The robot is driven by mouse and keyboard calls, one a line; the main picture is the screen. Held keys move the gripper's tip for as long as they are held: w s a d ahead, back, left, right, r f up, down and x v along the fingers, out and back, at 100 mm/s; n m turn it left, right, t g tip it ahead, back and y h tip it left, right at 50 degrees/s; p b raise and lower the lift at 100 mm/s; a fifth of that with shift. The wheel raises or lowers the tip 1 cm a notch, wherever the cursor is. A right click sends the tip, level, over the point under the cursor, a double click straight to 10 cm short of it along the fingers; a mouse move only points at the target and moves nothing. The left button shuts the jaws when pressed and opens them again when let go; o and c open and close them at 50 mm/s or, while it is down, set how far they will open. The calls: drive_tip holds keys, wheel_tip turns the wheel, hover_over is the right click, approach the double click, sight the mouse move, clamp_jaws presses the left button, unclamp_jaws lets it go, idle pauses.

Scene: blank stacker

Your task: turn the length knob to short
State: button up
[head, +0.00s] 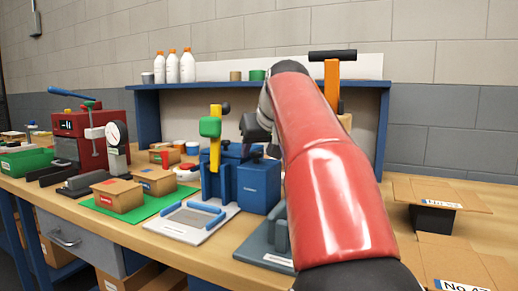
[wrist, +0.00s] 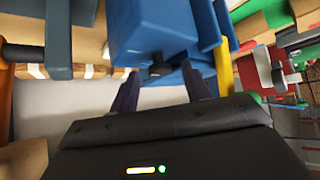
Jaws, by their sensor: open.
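A small black knob (wrist: 158,71) sticks out of a blue box in the wrist view; it is likely the length knob, but no marking on it can be read. The blue box (wrist: 150,30) belongs to the blue machine, whose box (head: 258,188) stands mid-bench in the head view. My gripper (wrist: 160,78) is open, with its two dark fingers apart on either side of the knob in the picture. Whether they touch it I cannot tell. In the head view my red arm hides part of the machine's right side, and the fingers are not clear.
A yellow lever with a green block (head: 211,128) rises on the machine's left. A grey plate with blue rails (head: 192,220) lies in front. A dial gauge (head: 116,136) and a red machine (head: 80,135) stand left. Cardboard pieces (head: 440,194) lie right. A blue shelf (head: 230,87) stands behind.

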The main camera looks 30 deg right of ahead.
drive_tip(key=c, duration=1)
drive_tip(key=shift+o, duration=0.2)
drive_tip(key=n+y, duration=0.1)
drive_tip(key=d+n+y, duration=0.1)
drive_tip(key=n, duration=0.1)
drive_tip(key=shift+a+n+y, duration=0.1)
drive_tip(key=shift+n+y, duration=0.6)
drive_tip(key=shift+n, duration=0.1)
drive_tip(key=o, duration=1)
drive_tip(key=shift+c, duration=0.2)
